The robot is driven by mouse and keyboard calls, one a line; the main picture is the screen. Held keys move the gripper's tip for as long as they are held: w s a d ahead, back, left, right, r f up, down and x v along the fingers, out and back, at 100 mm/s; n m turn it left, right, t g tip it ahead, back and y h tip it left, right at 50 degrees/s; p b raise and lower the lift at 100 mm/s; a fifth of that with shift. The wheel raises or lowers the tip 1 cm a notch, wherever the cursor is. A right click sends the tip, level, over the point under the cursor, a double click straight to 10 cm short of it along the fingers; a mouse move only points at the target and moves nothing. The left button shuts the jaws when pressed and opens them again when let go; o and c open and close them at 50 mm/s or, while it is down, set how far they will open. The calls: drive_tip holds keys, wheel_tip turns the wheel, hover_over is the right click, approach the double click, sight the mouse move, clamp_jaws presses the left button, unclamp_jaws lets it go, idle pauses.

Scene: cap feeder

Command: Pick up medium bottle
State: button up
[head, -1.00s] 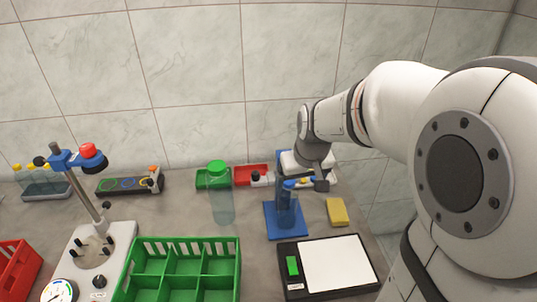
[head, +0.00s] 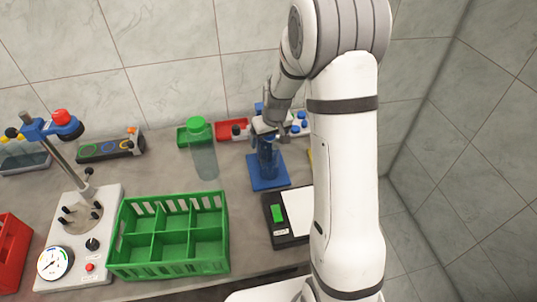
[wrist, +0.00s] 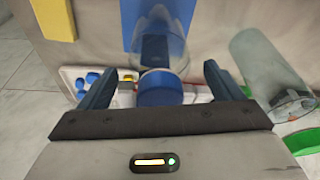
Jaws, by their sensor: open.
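A clear bottle with a blue cap (wrist: 161,88) stands on a blue stand (head: 268,182); I take it as the medium bottle. In the head view the bottle (head: 268,158) shows below my gripper (head: 268,128), which partly hides its top. In the wrist view my gripper (wrist: 160,84) is open, with one finger on each side of the cap and a visible gap to both.
Behind are green (head: 183,138) and red (head: 226,131) bins. A scale (head: 283,215) and green crate (head: 168,232) lie in front. A yellow block (wrist: 55,18) lies nearby.

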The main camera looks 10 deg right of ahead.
drive_tip(key=shift+x, duration=1.2)
drive_tip(key=shift+c, duration=0.4)
drive_tip(key=c, duration=1.8)
clamp_jaws()
drive_tip(key=shift+r, duration=0.15)
